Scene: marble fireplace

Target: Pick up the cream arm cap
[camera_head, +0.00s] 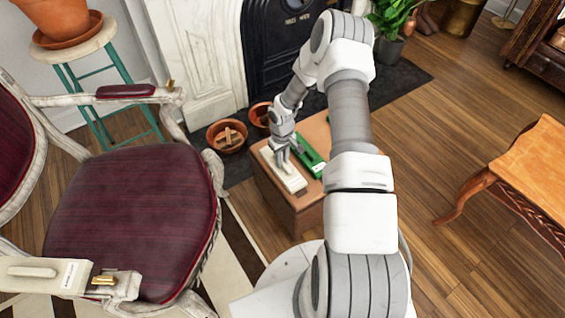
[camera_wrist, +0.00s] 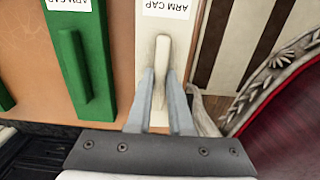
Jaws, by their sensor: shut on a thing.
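The cream arm cap (camera_head: 291,180) lies on the brown wooden box, a flat block with a raised ridge handle and an "ARM CAP" label. In the wrist view the cream arm cap (camera_wrist: 148,55) points away from me. My gripper (camera_head: 283,160) is over it from above, and in the wrist view its two fingers (camera_wrist: 161,75) are closed on the sides of the ridge. I cannot tell any gap between cap and box. A similar cream block (camera_head: 40,274) sits on the chair's near arm.
A green arm cap (camera_wrist: 78,65) lies left of the cream one in the wrist view, with part of another green piece (camera_wrist: 4,97) at the edge. The box top (camera_head: 317,128) bears them. The red-seated chair (camera_head: 135,220) is close on the left; terracotta bowls (camera_head: 227,136) stand behind.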

